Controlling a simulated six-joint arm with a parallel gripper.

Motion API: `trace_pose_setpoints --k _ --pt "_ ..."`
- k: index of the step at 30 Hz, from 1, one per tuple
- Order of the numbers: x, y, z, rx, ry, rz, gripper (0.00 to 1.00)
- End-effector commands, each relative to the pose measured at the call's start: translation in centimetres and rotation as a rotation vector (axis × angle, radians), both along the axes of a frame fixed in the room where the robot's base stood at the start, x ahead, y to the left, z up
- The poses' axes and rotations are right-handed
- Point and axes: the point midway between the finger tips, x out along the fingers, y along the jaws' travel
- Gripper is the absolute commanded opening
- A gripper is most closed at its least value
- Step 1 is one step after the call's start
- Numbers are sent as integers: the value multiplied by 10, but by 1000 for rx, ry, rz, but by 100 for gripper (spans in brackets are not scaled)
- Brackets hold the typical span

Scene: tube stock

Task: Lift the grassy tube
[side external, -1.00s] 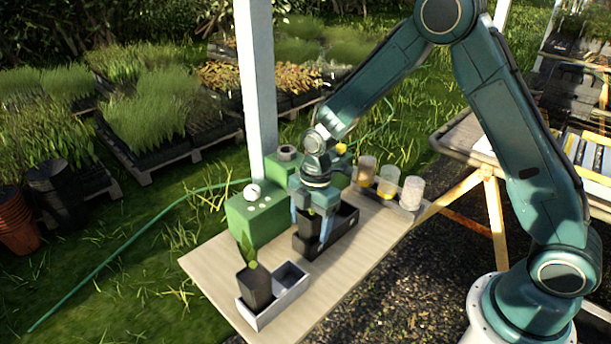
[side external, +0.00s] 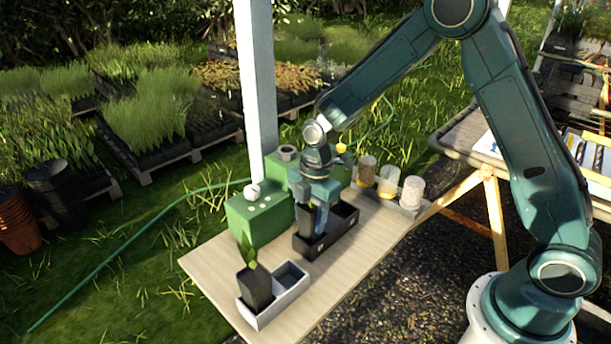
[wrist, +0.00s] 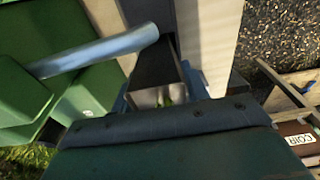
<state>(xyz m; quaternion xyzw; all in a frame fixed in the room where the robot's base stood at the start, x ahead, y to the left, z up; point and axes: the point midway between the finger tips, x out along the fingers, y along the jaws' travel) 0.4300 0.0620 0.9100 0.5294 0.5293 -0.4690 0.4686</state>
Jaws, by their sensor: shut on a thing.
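A dark square tube (side external: 303,222) stands upright at the black tray (side external: 338,232) in the side view. My gripper (side external: 319,219) points down and is shut on this tube, with the fingers along its sides. The wrist view shows the dark tube (wrist: 157,68) below my gripper, with a little green near its mouth; most of its plant is hidden by my gripper. I cannot tell whether the tube's base is clear of the tray.
A green block (side external: 257,220) with a white ball-like knob stands to the left of my gripper, with more green blocks behind. Several clear cups (side external: 389,181) stand at the back right. The wooden tabletop (side external: 350,262) is bare along its right front side.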

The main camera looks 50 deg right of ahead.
Motion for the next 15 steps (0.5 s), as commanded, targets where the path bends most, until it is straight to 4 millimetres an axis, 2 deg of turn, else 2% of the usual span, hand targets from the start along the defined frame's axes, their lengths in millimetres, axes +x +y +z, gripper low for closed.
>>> trace_pose_setpoints --k 8,15 --pt "1 0 49 1 -7 0 18" --pt "1 0 102 0 -7 0 18"
